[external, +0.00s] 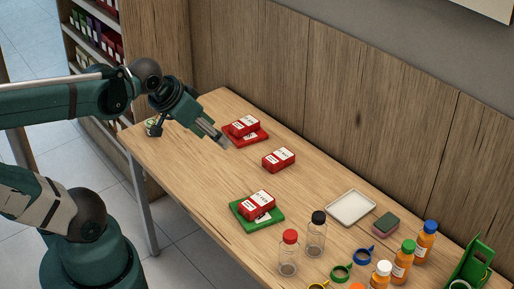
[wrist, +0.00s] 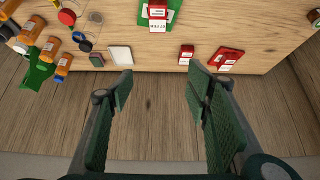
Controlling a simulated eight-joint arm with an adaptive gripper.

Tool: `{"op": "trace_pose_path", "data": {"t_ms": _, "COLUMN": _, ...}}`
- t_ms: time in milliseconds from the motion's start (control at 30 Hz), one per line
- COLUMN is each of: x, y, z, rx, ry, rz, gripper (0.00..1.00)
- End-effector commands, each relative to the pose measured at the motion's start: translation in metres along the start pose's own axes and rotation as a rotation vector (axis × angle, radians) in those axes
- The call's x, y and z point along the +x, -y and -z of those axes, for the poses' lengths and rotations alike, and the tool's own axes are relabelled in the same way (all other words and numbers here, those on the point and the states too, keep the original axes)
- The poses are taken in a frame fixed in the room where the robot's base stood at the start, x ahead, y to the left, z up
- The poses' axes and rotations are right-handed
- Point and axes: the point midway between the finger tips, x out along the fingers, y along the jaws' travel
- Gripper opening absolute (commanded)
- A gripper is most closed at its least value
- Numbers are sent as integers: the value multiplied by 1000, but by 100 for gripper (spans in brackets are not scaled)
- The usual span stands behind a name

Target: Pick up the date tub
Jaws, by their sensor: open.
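Three red tubs with white labels are on the table, and I cannot read which one is the date tub. One tub (external: 243,125) sits on a red tray (external: 262,137), one tub (external: 279,159) stands directly on the wood, and one tub (external: 257,204) sits on a green tray (external: 275,221). In the wrist view they show along the top: the green-tray tub (wrist: 158,11), the lone tub (wrist: 187,50) and the red-tray tub (wrist: 230,55). My gripper (external: 222,140) is open and empty, just left of the red tray in the external view. In the wrist view its fingers (wrist: 158,78) are spread wide.
A white tray (external: 350,207), a sponge (external: 385,223), clear bottles (external: 316,236), orange bottles (external: 401,263) and a green holder (external: 473,262) crowd the right end. A small jar (external: 153,127) is at the far left corner. A wooden wall (external: 330,95) runs along the back.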

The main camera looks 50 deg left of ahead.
Motion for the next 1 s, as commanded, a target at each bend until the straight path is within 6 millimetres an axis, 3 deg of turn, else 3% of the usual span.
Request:
{"op": "trace_pose_path", "data": {"t_ms": 467, "x": 3, "y": 10, "z": 10, "rx": -39, "ry": 18, "rz": 13, "gripper": 48}}
{"op": "trace_pose_path", "data": {"t_ms": 1000, "x": 27, "y": 72, "z": 57, "rx": -259, "ry": 119, "rz": 80, "gripper": 48}}
